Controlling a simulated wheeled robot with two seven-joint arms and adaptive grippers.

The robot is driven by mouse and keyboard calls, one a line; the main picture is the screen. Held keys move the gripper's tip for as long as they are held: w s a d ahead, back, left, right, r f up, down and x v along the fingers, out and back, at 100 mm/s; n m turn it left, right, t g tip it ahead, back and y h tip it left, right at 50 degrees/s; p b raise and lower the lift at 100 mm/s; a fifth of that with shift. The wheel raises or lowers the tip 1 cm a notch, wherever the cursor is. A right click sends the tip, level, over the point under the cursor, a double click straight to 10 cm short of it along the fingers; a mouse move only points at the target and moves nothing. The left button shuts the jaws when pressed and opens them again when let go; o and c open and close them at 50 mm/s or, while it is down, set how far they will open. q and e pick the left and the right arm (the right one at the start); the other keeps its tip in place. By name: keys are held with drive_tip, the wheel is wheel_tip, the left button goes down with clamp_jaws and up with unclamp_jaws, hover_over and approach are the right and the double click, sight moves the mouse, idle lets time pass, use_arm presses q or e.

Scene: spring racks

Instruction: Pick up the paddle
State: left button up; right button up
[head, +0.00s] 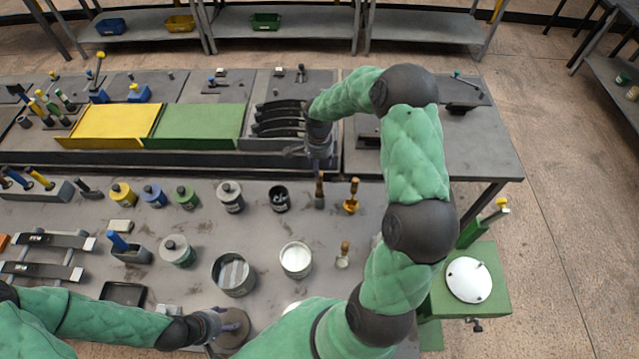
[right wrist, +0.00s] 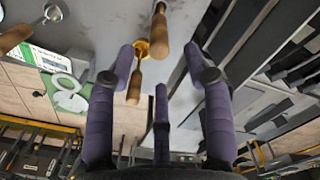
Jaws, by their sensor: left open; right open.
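Several wooden-handled tools are candidates for the paddle; I cannot tell which one it is. One with a brown handle (head: 319,190) stands beside one with an orange head (head: 351,198); a third with a pale head (head: 343,256) lies nearer. In the right wrist view, wooden handles show beyond the fingers, one at the upper middle (right wrist: 188,66) and one by an orange head (right wrist: 134,84). My right gripper (right wrist: 160,68) is open with nothing between its purple fingers; in the head view it is over the table's back edge. My left gripper (head: 212,322) is open beside a dark round object.
Several lidded pots (head: 230,196) and open tins (head: 233,273) stand on the grey table. A white-filled tin (head: 297,260) is near the middle. Yellow (head: 108,126) and green (head: 195,125) panels and a black-slotted rack (head: 280,118) lie behind. A green stand (head: 490,300) is at right.

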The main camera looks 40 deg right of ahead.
sight(320, 181)
use_arm(q)
drive_tip(key=shift+r, duration=0.25)
use_arm(e)
wheel_tip(320, 181, down, 4)
use_arm(q)
drive_tip(key=shift+r+p, duration=0.7)
drive_tip(key=shift+p, duration=0.2)
use_arm(e)
wheel_tip(320, 181, down, 4)
drive_tip(key=shift+d+f, duration=0.1)
drive_tip(key=shift+f, duration=0.55)
clamp_jaws()
